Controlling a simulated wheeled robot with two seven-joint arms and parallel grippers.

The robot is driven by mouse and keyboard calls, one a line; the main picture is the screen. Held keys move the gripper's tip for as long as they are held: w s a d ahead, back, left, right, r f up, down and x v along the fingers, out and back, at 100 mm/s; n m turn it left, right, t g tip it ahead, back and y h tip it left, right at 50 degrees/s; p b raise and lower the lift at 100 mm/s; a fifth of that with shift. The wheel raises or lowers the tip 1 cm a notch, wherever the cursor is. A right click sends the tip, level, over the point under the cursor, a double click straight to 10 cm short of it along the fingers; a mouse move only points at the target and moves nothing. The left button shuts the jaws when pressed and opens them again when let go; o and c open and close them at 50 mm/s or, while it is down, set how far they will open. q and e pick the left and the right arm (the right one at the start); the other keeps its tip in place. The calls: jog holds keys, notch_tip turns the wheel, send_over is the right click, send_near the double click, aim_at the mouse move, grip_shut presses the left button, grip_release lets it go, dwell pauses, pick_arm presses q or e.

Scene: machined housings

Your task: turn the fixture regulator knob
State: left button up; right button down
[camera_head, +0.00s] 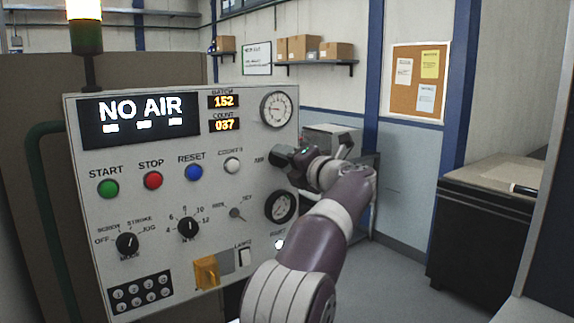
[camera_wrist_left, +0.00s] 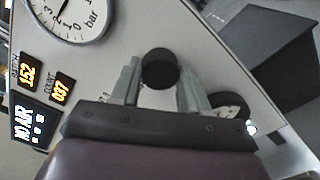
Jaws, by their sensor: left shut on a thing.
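The fixture regulator knob (camera_wrist_left: 158,68) is a round black knob on the grey control panel (camera_head: 140,215), below the pressure gauge. My left gripper (camera_wrist_left: 159,88) has one pale finger on each side of it and is shut on it. In the head view my left gripper (camera_head: 285,157) is at the panel's right edge and mostly covers the knob. The white round gauge (camera_head: 276,109) is above it and also shows in the wrist view (camera_wrist_left: 68,12); its needle is too small to read surely. The display (camera_head: 140,118) reads NO AIR. My right gripper is not in view.
A round black dial (camera_head: 280,206) sits just below my gripper. Green, red, blue and white buttons, rotary selectors and a yellow part (camera_head: 206,272) are on the panel. A dark cabinet (camera_head: 490,225) stands at the right, with open floor between.

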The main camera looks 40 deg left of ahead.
pick_arm(q)
jog(key=shift+f, duration=0.1)
dwell(0.4)
jog(key=o, duration=1.1)
jog(key=shift+c, duration=0.2)
jog(key=b+v, duration=0.3)
jog(key=v, duration=0.9)
jog(key=shift+d+b, duration=0.3)
jog(key=shift+s, duration=0.15)
